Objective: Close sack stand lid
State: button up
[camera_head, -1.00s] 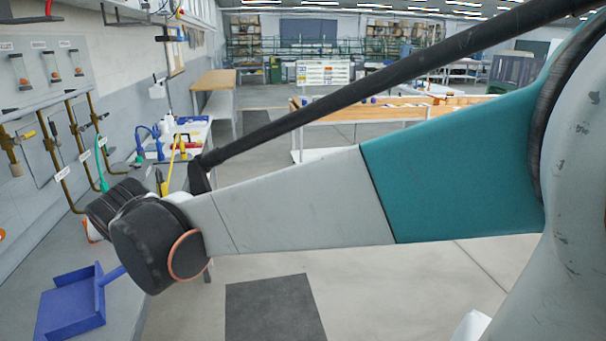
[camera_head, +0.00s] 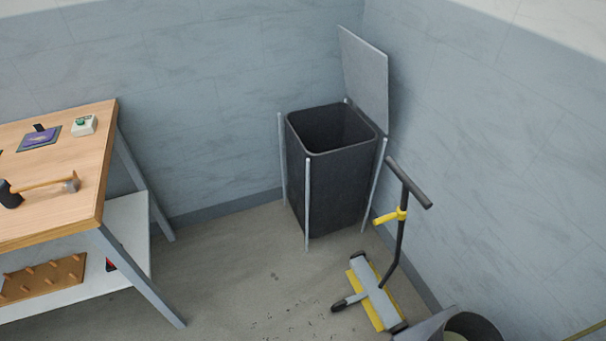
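The sack stand (camera_head: 335,178) stands in the corner of the room, a dark bin-like sack held in a frame of thin grey posts. Its top is open and the dark inside shows. Its flat grey lid (camera_head: 364,76) is raised, standing nearly upright at the back right rim near the wall. My gripper and arm are not in the current view.
A wooden workbench (camera_head: 62,215) with a mallet (camera_head: 45,184) stands at left. A yellow and grey wheeled sweeper (camera_head: 377,293) with an upright handle stands front right of the stand. A grey bucket (camera_head: 470,328) is at bottom right. Floor between bench and stand is clear.

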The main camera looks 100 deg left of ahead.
aim_at(365, 67)
jog(key=u, duration=0.45)
jog(key=j+u, duration=0.1)
jog(key=u, duration=0.8)
jog(key=j+u, duration=0.1)
jog(key=u, duration=0.85)
jog(key=j+u, duration=0.1)
jog(key=u, duration=0.8)
jog(key=i+j, duration=0.2)
jog(key=i, duration=0.2)
jog(key=i+j+z, duration=0.1)
jog(key=i, duration=0.3)
jog(key=j, duration=0.1)
